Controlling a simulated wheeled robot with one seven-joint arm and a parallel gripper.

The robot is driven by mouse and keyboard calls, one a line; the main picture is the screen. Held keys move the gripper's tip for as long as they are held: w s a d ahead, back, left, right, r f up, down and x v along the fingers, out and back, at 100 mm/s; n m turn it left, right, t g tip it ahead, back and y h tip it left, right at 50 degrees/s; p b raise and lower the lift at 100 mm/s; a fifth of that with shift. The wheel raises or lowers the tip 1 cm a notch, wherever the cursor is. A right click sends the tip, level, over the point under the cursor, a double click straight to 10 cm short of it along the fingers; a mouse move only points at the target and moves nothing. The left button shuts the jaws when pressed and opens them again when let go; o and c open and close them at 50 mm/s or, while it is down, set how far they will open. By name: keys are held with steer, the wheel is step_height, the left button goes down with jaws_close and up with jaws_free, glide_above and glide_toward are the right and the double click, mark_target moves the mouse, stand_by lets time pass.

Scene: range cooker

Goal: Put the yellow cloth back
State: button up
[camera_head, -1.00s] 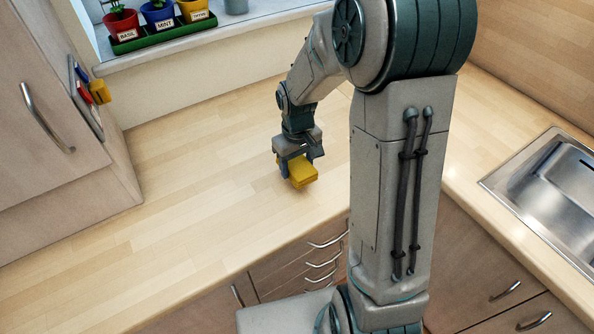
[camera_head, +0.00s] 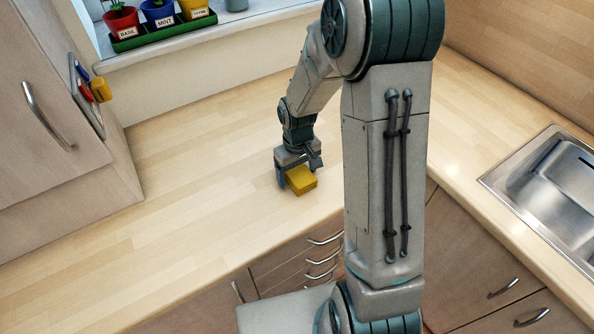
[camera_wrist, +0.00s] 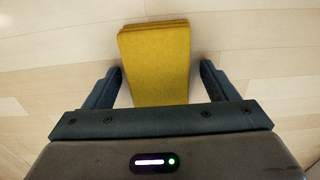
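The yellow cloth (camera_head: 302,181) is a folded, block-like stack lying on the wooden counter near its front edge. It also shows in the wrist view (camera_wrist: 158,60), reaching from the top middle down between the fingers. My gripper (camera_head: 299,172) is low over the counter, pointing down, with one finger on each side of the cloth. In the wrist view my gripper (camera_wrist: 162,66) is open. A clear gap shows between the cloth and the right finger, and a smaller one at the left finger. The near end of the cloth is hidden behind the gripper body.
A sink (camera_head: 550,185) is set in the counter at right. A cabinet (camera_head: 45,110) with a holder of coloured items (camera_head: 90,88) stands at left. Potted herbs (camera_head: 160,18) sit in a green tray on the windowsill. The counter (camera_head: 190,170) left of my gripper is clear.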

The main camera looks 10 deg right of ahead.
steer(key=shift+r, duration=0.1)
step_height(320, 180, up, 11)
steer(key=s+r+m+t, duration=0.1)
steer(key=s+r, duration=0.3)
steer(key=s, duration=0.4)
steer(key=s+d+r+m+t, duration=0.1)
steer(key=s+r+m+t, duration=0.1)
steer(key=s+r, duration=0.3)
steer(key=s, duration=0.3)
steer(key=shift+s+d+b, duration=0.25)
steer(key=shift+b, duration=0.15)
steer(key=shift+o, duration=0.5)
steer(key=shift+s+t, duration=0.3)
steer(key=n+g+b, duration=0.3)
steer(key=g+b, duration=0.1)
glide_above(297, 172)
step_height(297, 172, down, 6)
step_height(297, 172, down, 9)
steer(key=shift+p, duration=0.3)
steer(key=shift+w+f+p, duration=0.2)
steer(key=shift+f+p, duration=0.2)
steer(key=shift+f, duration=2.1)
